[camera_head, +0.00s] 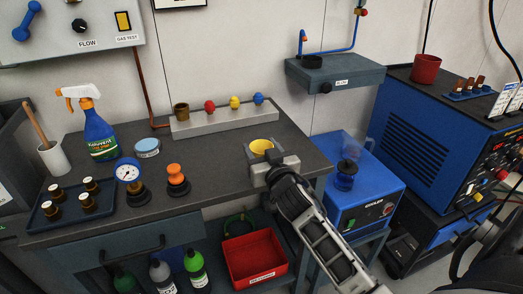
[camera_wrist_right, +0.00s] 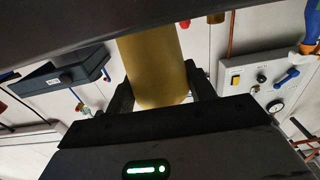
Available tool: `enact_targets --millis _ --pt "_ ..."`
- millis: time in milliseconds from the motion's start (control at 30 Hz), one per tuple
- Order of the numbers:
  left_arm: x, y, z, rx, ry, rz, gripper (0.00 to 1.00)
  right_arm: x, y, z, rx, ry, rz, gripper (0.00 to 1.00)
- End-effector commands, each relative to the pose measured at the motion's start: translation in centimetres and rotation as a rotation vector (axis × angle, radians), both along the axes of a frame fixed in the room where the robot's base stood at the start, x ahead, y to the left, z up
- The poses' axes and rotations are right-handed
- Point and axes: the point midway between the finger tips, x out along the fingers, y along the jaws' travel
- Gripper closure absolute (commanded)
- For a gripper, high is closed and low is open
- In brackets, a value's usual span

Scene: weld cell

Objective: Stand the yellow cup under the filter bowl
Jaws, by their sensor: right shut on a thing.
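The yellow cup (camera_head: 262,146) is between the fingers of my right gripper (camera_head: 266,157), near the right end of the dark bench. It shows from above in the head view, with its open top up. Its lower part is hidden by the gripper, so I cannot tell if it touches the bench. In the right wrist view the cup (camera_wrist_right: 152,65) fills the space between the dark fingers (camera_wrist_right: 165,98). My left gripper is not in view.
The bench (camera_head: 221,168) holds a rack (camera_head: 222,122) with colored knobs, a spray bottle (camera_head: 97,127), a gauge (camera_head: 128,173), an orange-topped item (camera_head: 177,178) and a tray (camera_head: 43,219). A blue-grey wall unit (camera_head: 350,77) is at the back. A red bin (camera_head: 252,259) is below.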

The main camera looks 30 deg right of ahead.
Motion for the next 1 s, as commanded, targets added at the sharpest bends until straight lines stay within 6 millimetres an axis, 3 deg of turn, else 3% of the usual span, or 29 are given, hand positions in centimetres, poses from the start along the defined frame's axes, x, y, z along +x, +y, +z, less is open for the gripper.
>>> enact_targets --millis 367,400,433,467,800,1000 --pt "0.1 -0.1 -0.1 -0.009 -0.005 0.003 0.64 0.0 0.0 -0.5 0.000 0.000 0.000 0.72" --pt "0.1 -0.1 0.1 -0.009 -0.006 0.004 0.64 0.0 0.0 -0.4 0.000 0.001 0.000 0.35" --pt "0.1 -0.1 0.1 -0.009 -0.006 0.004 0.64 0.0 0.0 -0.4 0.000 0.001 0.000 0.26" --pt "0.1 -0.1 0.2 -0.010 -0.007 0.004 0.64 0.0 0.0 -0.4 0.000 0.001 0.000 0.24" --pt "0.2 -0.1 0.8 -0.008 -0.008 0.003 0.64 0.0 0.0 0.3 -0.002 -0.001 0.000 0.24" --pt "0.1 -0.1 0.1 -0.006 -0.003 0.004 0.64 -3.2 0.8 -0.2 0.002 0.003 0.001 0.24"
